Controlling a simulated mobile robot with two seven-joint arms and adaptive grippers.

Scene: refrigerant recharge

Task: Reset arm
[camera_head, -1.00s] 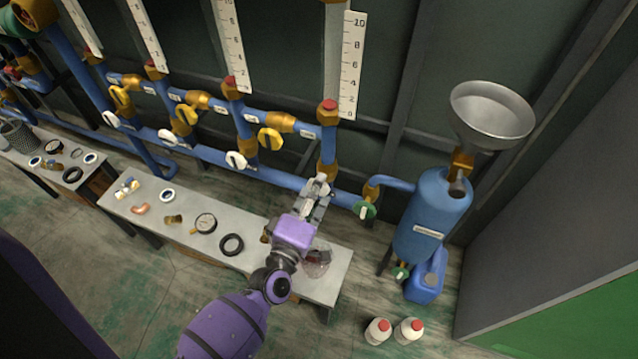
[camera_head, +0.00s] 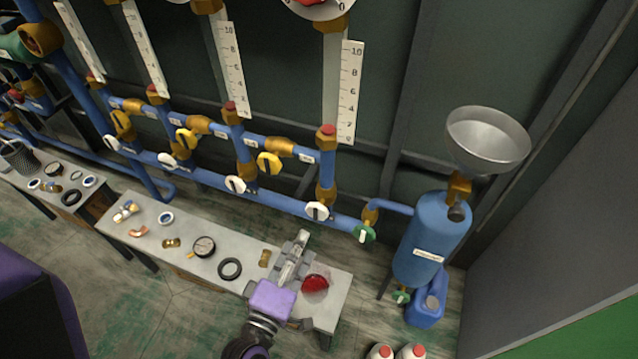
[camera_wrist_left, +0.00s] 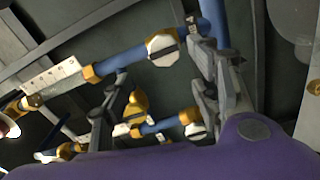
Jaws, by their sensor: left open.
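My left gripper (camera_head: 297,248) reaches up from the bottom of the head view, over the right part of the bench. It is open, and I see nothing between its fingers. In the left wrist view its grey fingers (camera_wrist_left: 208,70) show at the upper right, beside the purple wrist housing. Past them are blue pipes (camera_wrist_left: 125,57) with brass fittings. In the head view a white valve handle (camera_head: 317,211) on the rightmost riser stands beyond the fingertips, apart from them. My right gripper is in neither view.
The bench (camera_head: 215,265) holds a gauge (camera_head: 203,246), a black ring (camera_head: 230,268) and a red round part (camera_head: 315,283) beside my gripper. A blue tank (camera_head: 432,240) with a metal funnel (camera_head: 487,140) stands right. White bottles (camera_head: 411,352) stand on the floor.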

